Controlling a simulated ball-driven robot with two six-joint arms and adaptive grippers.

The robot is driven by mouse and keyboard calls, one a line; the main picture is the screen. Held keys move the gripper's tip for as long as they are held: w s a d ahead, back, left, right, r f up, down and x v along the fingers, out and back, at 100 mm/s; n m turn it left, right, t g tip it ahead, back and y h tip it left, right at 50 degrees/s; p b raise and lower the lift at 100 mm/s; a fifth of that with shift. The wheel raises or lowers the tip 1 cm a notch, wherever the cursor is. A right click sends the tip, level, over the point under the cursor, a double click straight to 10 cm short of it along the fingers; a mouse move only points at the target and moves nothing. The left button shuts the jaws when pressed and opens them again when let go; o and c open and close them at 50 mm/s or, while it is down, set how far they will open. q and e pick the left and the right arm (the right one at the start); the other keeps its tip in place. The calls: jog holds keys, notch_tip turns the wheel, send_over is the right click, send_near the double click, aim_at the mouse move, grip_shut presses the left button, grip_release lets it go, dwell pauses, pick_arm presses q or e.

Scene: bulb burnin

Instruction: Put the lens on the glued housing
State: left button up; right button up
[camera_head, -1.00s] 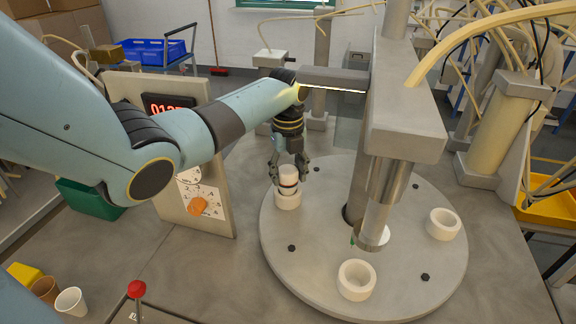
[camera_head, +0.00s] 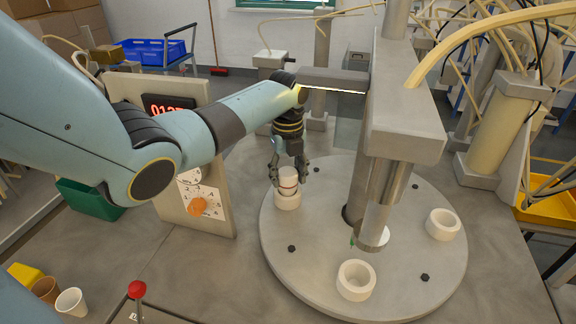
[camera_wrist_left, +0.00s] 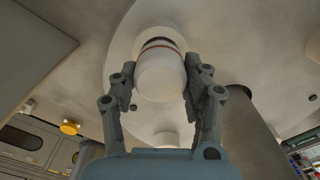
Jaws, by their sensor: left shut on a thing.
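My left gripper (camera_head: 290,178) is shut on the lens (camera_head: 288,182), a white rounded piece, at the left of the round turntable (camera_head: 310,255). In the left wrist view the lens (camera_wrist_left: 160,78) is between the two fingers. A reddish-brown ring and a dark band show at its far end, over a white ring-shaped nest (camera_head: 288,203). The housing is mostly hidden under the lens; I cannot tell whether they are fully in contact. My right gripper is not in view.
A grey press column with a metal cylinder (camera_head: 376,220) stands over the turntable, right of the gripper. Two empty white nests sit at the front (camera_head: 356,281) and right (camera_head: 443,224). A panel with an orange knob (camera_head: 197,206) stands left of the turntable.

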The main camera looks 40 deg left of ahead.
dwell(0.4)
pick_arm(q)
jog(key=o, duration=1.2)
jog(key=shift+f, duration=0.1)
jog(key=shift+o, duration=0.2)
notch_tip(320, 180, up, 3)
jog(key=p, duration=0.3)
jog(key=shift+r, duration=2.55)
